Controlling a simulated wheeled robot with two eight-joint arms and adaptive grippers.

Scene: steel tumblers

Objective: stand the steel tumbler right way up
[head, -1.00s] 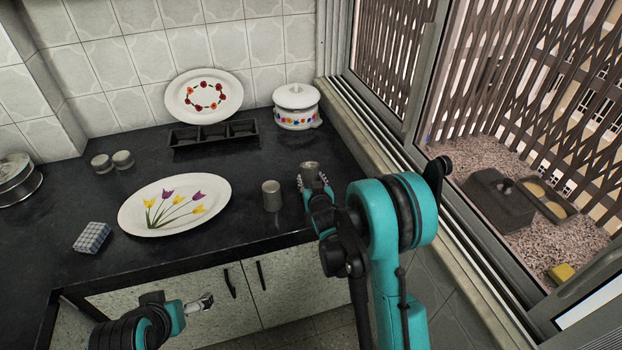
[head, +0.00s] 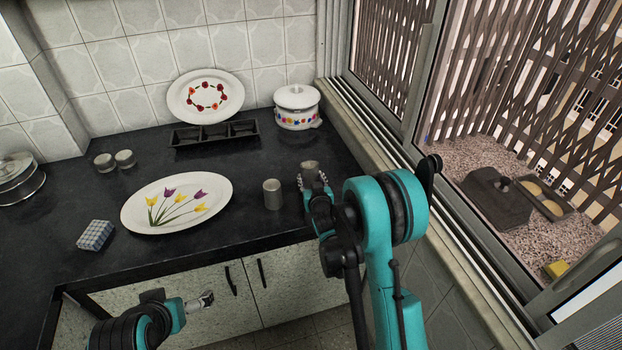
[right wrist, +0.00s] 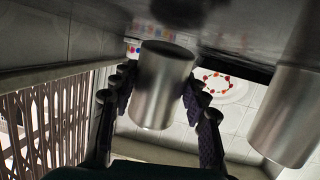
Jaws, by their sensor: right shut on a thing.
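My right gripper (head: 313,184) is shut on a steel tumbler (head: 309,170) at the right part of the dark counter. In the right wrist view the held tumbler (right wrist: 160,88) sits between the two dark fingers, one on each side. I cannot tell which of its ends is the open one, or whether it touches the counter. A second steel tumbler (head: 272,195) stands on the counter just left of the gripper; it also shows at the right of the right wrist view (right wrist: 290,118). My left gripper (head: 206,300) is low, in front of the cabinets, with its jaws too small to read.
A tulip platter (head: 178,203) lies left of the tumblers. A checked block (head: 95,235) and two small cups are at left. The window sill (head: 385,145) bounds the right.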

